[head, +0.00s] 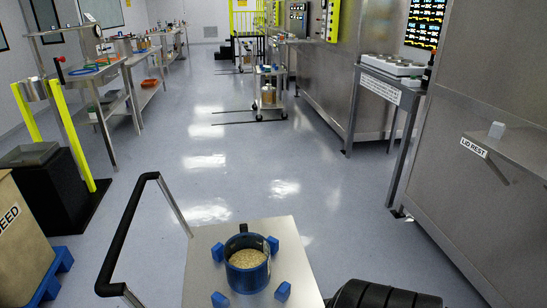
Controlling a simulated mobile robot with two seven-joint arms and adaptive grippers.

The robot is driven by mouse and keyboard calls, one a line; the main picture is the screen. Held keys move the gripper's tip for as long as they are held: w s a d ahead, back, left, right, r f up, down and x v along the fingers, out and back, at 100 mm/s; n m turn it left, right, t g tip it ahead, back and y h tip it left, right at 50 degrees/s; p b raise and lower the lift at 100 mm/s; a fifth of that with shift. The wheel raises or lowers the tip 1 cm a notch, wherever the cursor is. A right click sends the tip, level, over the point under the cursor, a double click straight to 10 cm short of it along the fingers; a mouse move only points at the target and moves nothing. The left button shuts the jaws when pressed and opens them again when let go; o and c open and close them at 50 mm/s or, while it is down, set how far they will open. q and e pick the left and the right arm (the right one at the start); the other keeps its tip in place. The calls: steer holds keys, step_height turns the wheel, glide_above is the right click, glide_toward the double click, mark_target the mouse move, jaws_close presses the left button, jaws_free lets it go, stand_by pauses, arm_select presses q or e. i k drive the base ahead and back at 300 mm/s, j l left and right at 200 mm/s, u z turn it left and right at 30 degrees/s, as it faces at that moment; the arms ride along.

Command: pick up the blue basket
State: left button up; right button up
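The blue basket (247,271) is a round blue vessel, filled with pale grain-like material. It stands upright on a metal cart top (205,262) at the bottom centre of the head view. A dark upright tab shows at its back rim. Neither my left nor my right gripper can be made out in this view, and nothing is seen touching the basket.
The cart's black-gripped handle (128,232) rises left of the basket. A dark rounded shape fills the bottom right edge. Steel cabinets with a "LID REST" shelf (500,148) line the right. A feed box (22,245) stands left. The floor ahead is clear up to another cart (268,97).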

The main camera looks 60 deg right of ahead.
mark_target(247, 255)
steer(key=i+l+z, duration=0.1)
steer(key=z, duration=1.5)
